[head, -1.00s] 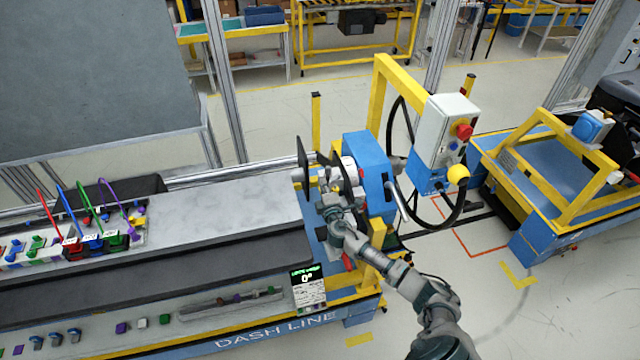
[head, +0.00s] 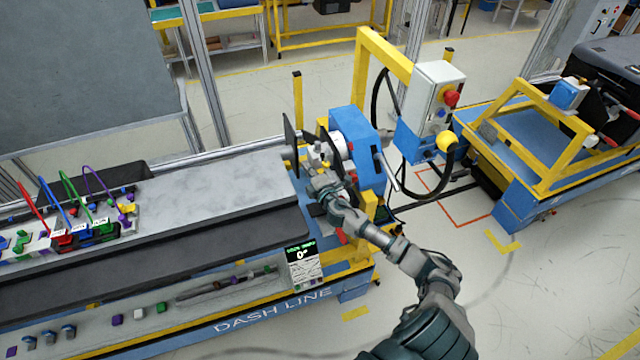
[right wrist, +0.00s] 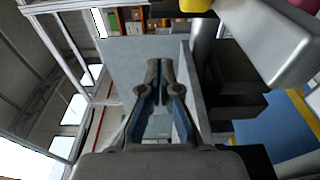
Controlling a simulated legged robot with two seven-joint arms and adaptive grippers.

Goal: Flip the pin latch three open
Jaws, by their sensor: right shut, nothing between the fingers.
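My right gripper (head: 318,158) is at the right end of the dash line, beside the white, round-faced part of a blue unit (head: 352,140). In the right wrist view its two fingers (right wrist: 160,72) are closed together at the tips with nothing between them. A pale flat panel lies behind the fingertips. I cannot pick out pin latch three for certain; the gripper and small parts crowd that spot in the head view. My left gripper is not in view.
A thin black plate (head: 290,145) stands just left of the gripper. A yellow frame carries a white control box (head: 436,90) with a red button. A display (head: 303,255) reads 0. Colored connectors and cables (head: 85,225) sit at the left. The grey bench top (head: 215,190) is clear.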

